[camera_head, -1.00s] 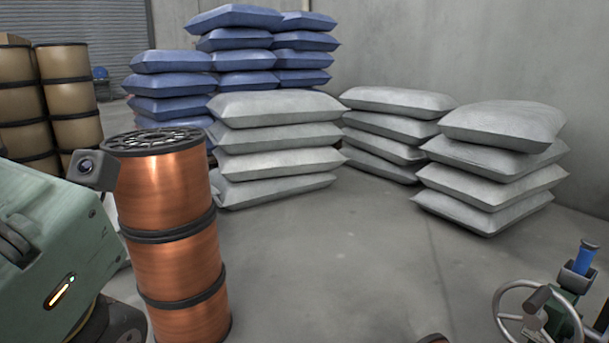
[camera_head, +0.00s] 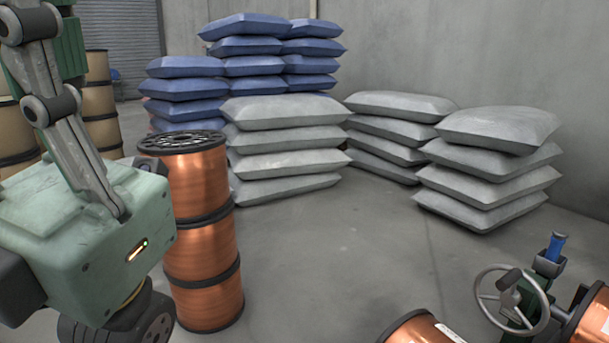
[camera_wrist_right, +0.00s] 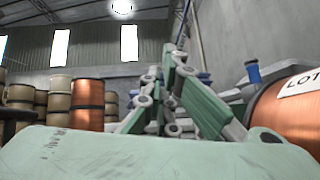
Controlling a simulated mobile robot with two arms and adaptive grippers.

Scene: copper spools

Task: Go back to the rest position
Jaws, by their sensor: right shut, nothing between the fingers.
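My left gripper (camera_head: 58,95) shows at the left of the head view, its green body low and its grey finger links rising past the top edge. The fingertips are cut off, so I cannot tell whether it is open or shut. It stands in front of and left of the copper spool stack (camera_head: 201,235). My right gripper (camera_wrist_right: 172,75) shows only in the right wrist view, pointing upward with its fingers together and empty. A copper spool (camera_wrist_right: 292,110) with a white label lies to its right in that view.
Grey sacks (camera_head: 285,140) and blue sacks (camera_head: 185,88) are piled at the back. Tan spools (camera_head: 100,100) stand at far left. A handwheel (camera_head: 510,297) and lying copper spools (camera_head: 420,330) are at lower right. The middle floor (camera_head: 340,265) is clear.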

